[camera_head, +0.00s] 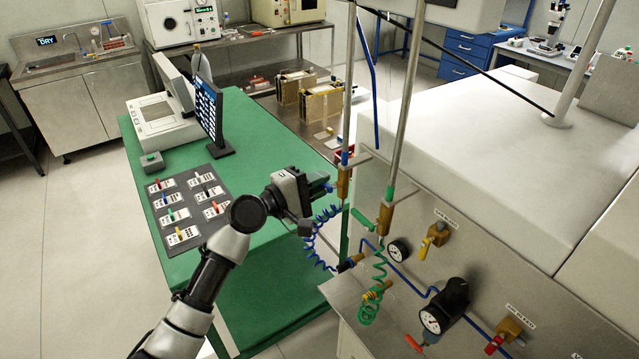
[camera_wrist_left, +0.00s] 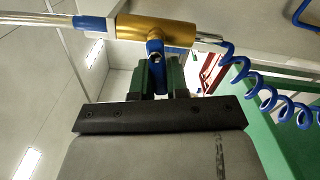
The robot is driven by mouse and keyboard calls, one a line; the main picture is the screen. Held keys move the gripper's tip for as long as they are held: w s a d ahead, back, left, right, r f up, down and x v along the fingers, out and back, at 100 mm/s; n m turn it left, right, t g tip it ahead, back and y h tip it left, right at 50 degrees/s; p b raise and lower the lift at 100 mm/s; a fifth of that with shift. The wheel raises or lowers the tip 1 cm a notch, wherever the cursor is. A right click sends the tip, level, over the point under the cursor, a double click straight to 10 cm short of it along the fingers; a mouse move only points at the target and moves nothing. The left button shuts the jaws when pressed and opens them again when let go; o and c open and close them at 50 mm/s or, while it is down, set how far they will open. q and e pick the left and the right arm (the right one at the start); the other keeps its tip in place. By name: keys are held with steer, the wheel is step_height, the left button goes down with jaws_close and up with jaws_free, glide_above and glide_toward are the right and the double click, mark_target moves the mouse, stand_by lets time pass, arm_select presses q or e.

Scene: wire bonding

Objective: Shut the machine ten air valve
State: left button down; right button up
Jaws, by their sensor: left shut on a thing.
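A brass valve (camera_head: 344,182) with a blue handle sits on a vertical metal pipe with a blue band, and a blue coiled hose (camera_head: 318,240) hangs below it. My left gripper (camera_head: 328,188) reaches it from the left and is shut on the blue handle. In the left wrist view the brass valve body (camera_wrist_left: 158,30) lies across the top, and the blue handle (camera_wrist_left: 155,47) is between the dark green fingers (camera_wrist_left: 155,75). No label for machine ten is readable on this valve. My right gripper is not in view.
A second brass valve (camera_head: 386,215) with a green handle (camera_head: 364,220) and green coiled hose stands just right. The machine panel carries a yellow-handled valve (camera_head: 435,236), gauges and a red-handled valve (camera_head: 508,330). A green table (camera_head: 250,270) with a tag board (camera_head: 190,205) lies left, under my arm.

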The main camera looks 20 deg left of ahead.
arm_select(q)
steer(key=shift+m+b, duration=0.45)
steer(key=shift+m, duration=0.15)
steer(key=shift+r+m+b, duration=0.3)
steer(key=shift+r+m, duration=0.05)
steer(key=shift+m, duration=0.45)
steer(key=c, duration=1.1)
jaws_free()
